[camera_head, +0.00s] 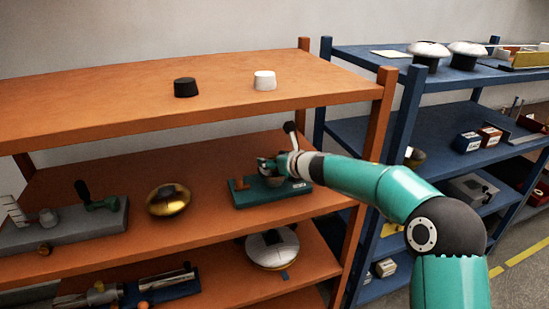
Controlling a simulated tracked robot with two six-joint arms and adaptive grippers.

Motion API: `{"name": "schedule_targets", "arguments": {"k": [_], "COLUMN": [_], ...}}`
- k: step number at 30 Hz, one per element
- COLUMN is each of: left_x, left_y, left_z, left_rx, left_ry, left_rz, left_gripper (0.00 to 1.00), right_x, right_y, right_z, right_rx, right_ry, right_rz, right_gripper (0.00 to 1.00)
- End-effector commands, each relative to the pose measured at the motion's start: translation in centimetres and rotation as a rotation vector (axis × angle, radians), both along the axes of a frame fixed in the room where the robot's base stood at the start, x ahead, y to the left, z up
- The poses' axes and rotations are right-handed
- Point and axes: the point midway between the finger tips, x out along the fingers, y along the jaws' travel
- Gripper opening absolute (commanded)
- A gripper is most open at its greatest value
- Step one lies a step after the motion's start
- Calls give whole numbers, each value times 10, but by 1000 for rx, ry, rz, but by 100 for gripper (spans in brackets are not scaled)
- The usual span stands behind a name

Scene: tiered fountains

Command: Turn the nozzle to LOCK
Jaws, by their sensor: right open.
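A dark green base (238,200) on the middle orange shelf carries a small fixture with an orange-brown part (242,185) at its left and a small pale label at its right. A rounded grey piece (273,181) sits on the base, partly hidden by my right arm. I cannot tell which part is the nozzle, and no LOCK mark is readable. My right gripper (267,164) is open just above the grey piece. Whether it touches the fixture cannot be told. A dark-tipped upright handle (290,129) shows behind the wrist. My left gripper is out of view.
The orange shelf (130,97) above holds a black (186,87) and a white knob (264,80). Left of the fixture are a brass dome (168,200) and a grey base (75,230) with a green-handled valve. A blue rack (360,135) stands at right.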

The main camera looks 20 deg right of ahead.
Motion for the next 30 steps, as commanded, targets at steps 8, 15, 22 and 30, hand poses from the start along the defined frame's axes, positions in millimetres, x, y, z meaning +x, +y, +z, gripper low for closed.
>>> {"name": "schedule_targets", "arguments": {"k": [8,15,22,30], "left_x": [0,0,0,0], "left_y": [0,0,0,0], "left_z": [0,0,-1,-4], "left_rx": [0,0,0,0], "left_ry": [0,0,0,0], "left_rz": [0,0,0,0], "left_gripper": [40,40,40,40], "right_x": [0,0,0,0], "right_y": [0,0,0,1], "right_z": [0,0,0,-1], "right_rx": [0,0,0,0], "right_ry": [0,0,0,0], "right_rz": [0,0,-2,-36], "right_gripper": [54,14,3,3]}}
